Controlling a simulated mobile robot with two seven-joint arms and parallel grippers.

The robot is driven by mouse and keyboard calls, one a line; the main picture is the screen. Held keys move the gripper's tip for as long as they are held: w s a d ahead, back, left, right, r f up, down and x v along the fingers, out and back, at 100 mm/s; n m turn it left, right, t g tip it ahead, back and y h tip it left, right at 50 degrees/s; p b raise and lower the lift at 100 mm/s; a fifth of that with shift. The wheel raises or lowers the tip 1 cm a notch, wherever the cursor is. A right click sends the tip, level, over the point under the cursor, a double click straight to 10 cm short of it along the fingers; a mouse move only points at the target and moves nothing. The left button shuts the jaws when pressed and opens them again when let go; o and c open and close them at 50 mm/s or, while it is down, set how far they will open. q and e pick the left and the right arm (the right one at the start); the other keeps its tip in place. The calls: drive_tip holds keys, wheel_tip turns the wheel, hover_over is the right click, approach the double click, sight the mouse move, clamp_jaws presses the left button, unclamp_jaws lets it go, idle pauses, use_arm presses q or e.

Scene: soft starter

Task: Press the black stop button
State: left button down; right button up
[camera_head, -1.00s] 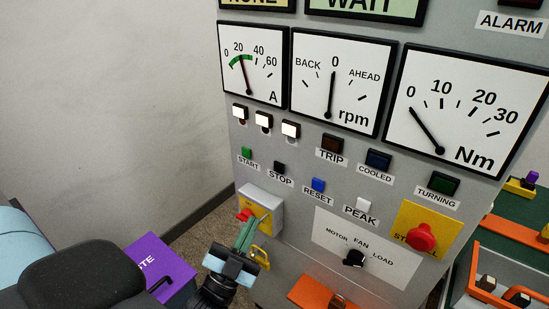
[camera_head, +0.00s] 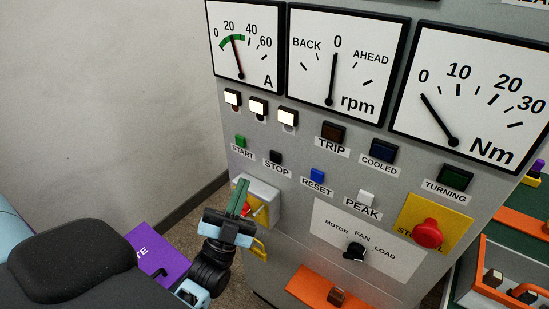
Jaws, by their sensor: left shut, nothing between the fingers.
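The black stop button (camera_head: 275,157) sits on the grey panel above its STOP label, between the green start button (camera_head: 241,141) and the blue reset button (camera_head: 317,175). My left gripper (camera_head: 240,188) is shut and empty, its fingers pointing up toward the panel. It is below and left of the stop button, apart from it in the picture. It overlaps the box with the red switch (camera_head: 246,211) and hides part of it. My right gripper is not in view.
A red mushroom button (camera_head: 428,233) on a yellow plate and a black selector knob (camera_head: 354,252) are on the lower panel. A purple box (camera_head: 150,250) stands at lower left. An orange shelf (camera_head: 315,285) juts out below. A tray (camera_head: 490,265) is at right.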

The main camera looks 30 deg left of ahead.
sight(275, 157)
use_arm(q)
drive_tip(key=w+b, duration=0.1)
drive_tip(key=w, duration=0.6)
drive_tip(key=shift+w+d+b, duration=0.3)
drive_tip(key=shift+w, duration=0.1)
idle(1.3)
drive_tip(key=shift+w, duration=0.15)
idle(0.4)
drive_tip(key=shift+w, duration=0.3)
